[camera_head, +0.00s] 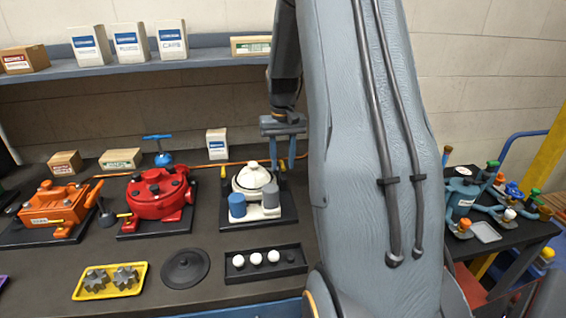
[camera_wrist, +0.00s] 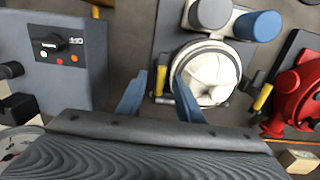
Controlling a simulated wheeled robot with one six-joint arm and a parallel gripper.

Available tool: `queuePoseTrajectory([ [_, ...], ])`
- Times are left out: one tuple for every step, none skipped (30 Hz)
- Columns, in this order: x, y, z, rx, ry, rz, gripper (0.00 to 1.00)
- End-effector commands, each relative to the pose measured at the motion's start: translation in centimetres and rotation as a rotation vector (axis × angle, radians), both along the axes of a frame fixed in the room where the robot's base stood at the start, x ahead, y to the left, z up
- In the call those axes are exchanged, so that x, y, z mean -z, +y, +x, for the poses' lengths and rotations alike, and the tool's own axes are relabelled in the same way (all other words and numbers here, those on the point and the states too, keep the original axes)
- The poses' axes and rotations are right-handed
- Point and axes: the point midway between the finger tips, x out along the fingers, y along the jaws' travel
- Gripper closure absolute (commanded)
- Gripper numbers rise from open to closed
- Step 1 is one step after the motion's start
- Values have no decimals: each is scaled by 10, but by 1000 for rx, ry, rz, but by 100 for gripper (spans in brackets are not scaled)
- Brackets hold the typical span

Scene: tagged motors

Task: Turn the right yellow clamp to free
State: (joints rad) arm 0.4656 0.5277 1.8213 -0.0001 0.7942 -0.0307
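The white motor (camera_head: 254,177) stands on a dark base plate with a grey and a blue cylinder at its front. Its right yellow clamp (camera_head: 282,166) shows as a small upright handle on its right side. In the wrist view, turned around, this clamp (camera_wrist: 160,81) is left of the white motor (camera_wrist: 212,72). The left yellow clamp (camera_head: 223,172) is on the other side, and it also shows in the wrist view (camera_wrist: 262,97). My gripper (camera_head: 282,164) is open, pointing down, its blue fingers (camera_wrist: 161,78) either side of the right clamp in view. Contact cannot be told.
A red machine (camera_head: 160,194) and an orange machine (camera_head: 54,208) stand to the left. In front lie a black tray with white balls (camera_head: 234,276), a dark disc (camera_head: 185,268) and a yellow gear tray (camera_head: 78,295). A grey box (camera_wrist: 62,62) shows in the wrist view.

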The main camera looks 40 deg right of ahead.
Motion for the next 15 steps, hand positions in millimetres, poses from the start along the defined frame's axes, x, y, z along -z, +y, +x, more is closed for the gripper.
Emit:
queuePoseTrajectory([
  [-6, -1, 1, 0, -5, -2, 67],
  [-10, -1, 2, 0, -5, -3, 67],
  [-16, -1, 1, 0, -5, -2, 67],
  [-21, -1, 1, 0, -5, -3, 67],
  [-26, -1, 1, 0, -5, -3, 67],
  [-32, -1, 1, 0, -5, -3, 67],
  [-38, -1, 2, 0, -6, -3, 67],
  [-43, -1, 1, 0, -5, -3, 67],
  [-49, -1, 1, 0, -5, -3, 67],
  [-53, -1, 1, 0, -5, -2, 67],
  [-57, -1, 1, 0, -5, -2, 67],
  [-61, -1, 1, 0, -4, -2, 67],
  [-64, 0, 0, 0, -3, -1, 67],
  [-66, 0, 0, 0, -3, -1, 67],
  [-69, -1, 0, 0, -3, -1, 67],
])
